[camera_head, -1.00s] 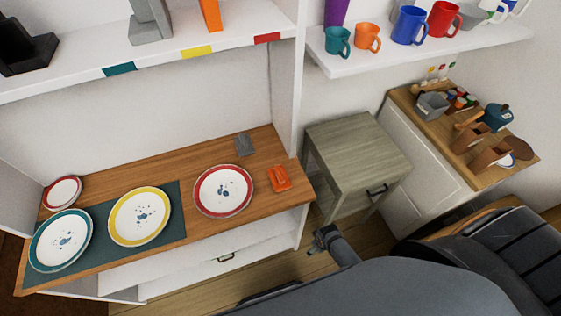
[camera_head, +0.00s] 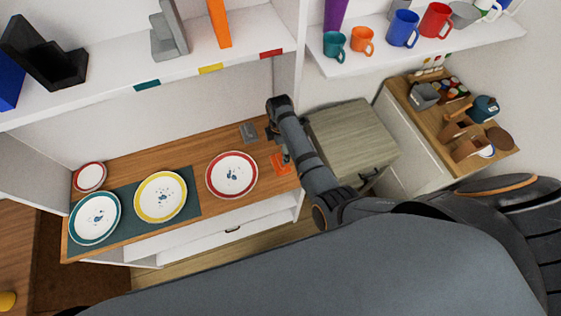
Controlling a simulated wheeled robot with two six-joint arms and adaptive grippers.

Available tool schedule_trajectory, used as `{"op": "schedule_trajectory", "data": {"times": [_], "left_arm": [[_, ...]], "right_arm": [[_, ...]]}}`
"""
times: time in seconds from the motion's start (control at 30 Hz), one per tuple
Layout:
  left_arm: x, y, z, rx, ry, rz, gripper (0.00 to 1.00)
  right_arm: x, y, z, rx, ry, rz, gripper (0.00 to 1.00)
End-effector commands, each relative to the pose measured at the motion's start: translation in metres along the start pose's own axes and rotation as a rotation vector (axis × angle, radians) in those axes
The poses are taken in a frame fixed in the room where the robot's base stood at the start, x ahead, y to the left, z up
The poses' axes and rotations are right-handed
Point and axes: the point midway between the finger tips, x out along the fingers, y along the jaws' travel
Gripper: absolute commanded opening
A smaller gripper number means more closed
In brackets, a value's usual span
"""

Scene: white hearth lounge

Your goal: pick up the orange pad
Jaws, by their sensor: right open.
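The orange pad (camera_head: 279,164) lies on the wooden counter top, near its right end, to the right of the red-rimmed plate (camera_head: 231,175). My right arm reaches over the right end of the counter and hides part of the pad. My right gripper (camera_head: 277,150) is open and points down close to the pad. Its fingers are small, dark and partly hidden by the arm, so I cannot tell whether they touch the pad. My left gripper is out of view.
A grey pad (camera_head: 249,132) lies behind the orange one. A yellow-rimmed plate (camera_head: 160,196) and a teal-rimmed plate (camera_head: 95,219) rest on a dark mat to the left. A white shelf (camera_head: 110,88) hangs above. A grey-green side table (camera_head: 350,137) stands right.

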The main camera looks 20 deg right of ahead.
Motion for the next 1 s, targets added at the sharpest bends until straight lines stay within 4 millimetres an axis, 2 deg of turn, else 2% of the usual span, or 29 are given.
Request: {"op": "schedule_trajectory", "data": {"times": [0.17, 0.2, 0.23, 0.57, 0.9, 1.0], "left_arm": [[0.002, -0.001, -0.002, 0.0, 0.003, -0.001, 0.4], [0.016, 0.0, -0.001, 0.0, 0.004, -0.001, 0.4], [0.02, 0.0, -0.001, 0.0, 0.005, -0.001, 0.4], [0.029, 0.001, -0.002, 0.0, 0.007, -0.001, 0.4], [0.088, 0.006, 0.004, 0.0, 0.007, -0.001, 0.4], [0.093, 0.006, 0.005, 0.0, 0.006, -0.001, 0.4]], "right_arm": [[0.03, -0.002, 0.001, 0.003, 0.0, -0.004, 1.0], [0.044, -0.001, 0.001, 0.004, 0.0, -0.002, 1.0], [0.049, -0.001, 0.001, 0.004, 0.0, -0.001, 1.0], [0.058, -0.001, 0.001, 0.005, 0.0, 0.001, 1.0], [0.105, -0.001, 0.002, 0.005, 0.0, 0.002, 1.0], [0.108, -0.001, 0.002, 0.005, 0.0, 0.002, 1.0]]}}
